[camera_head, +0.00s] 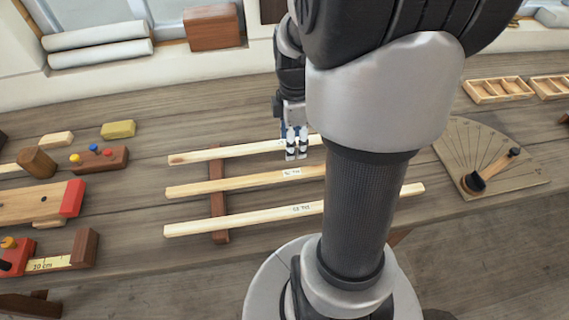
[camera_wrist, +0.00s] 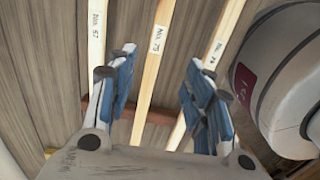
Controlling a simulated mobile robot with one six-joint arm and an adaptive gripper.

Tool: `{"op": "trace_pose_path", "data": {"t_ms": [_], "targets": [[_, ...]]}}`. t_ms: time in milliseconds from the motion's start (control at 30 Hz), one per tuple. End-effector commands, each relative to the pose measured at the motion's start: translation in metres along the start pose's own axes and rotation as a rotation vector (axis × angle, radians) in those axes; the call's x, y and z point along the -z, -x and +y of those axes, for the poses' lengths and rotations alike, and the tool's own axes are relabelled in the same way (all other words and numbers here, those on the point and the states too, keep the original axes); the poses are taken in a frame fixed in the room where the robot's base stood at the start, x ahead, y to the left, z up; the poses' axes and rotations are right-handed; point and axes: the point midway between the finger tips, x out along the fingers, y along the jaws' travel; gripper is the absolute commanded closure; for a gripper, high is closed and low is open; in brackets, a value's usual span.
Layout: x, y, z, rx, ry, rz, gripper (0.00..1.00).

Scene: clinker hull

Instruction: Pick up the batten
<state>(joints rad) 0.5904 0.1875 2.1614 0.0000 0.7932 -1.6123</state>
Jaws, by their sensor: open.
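Three long pale wooden battens lie side by side on the bench in the head view: a far one (camera_head: 230,152), a middle one (camera_head: 235,183) and a near one (camera_head: 240,219). Each bears a small white number label in the wrist view. My gripper (camera_head: 297,151) is open and empty, pointing down over the far side of the battens. In the wrist view my gripper (camera_wrist: 158,85) has the middle batten (camera_wrist: 147,80) running between its blue-padded fingers. The left batten (camera_wrist: 95,60) and right batten (camera_wrist: 222,40) pass near the fingers. The height gap is unclear.
The battens rest across a dark red-brown crossbar (camera_head: 218,205). Wooden blocks and a plane-like tool (camera_head: 40,203) lie at left. A fan-shaped board with a lever (camera_head: 490,165) and shallow wooden trays (camera_head: 498,90) lie at right. My arm hides part of the battens.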

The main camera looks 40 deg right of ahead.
Motion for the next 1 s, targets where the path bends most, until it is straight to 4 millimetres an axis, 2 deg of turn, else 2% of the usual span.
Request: {"op": "trace_pose_path", "data": {"t_ms": [33, 300, 400, 667, 900, 1000], "targets": [[0.0, -0.017, -0.001, 0.005, 0.0, 0.0, 0.53], [0.0, -0.071, -0.001, 0.003, -0.001, 0.0, 0.53], [0.0, -0.082, 0.0, 0.002, -0.001, 0.0, 0.53], [0.0, -0.096, 0.001, 0.001, -0.001, 0.0, 0.53], [-0.002, -0.132, 0.003, 0.003, -0.001, 0.0, 0.53], [-0.002, -0.14, 0.004, 0.0, -0.001, 0.0, 0.53]]}}
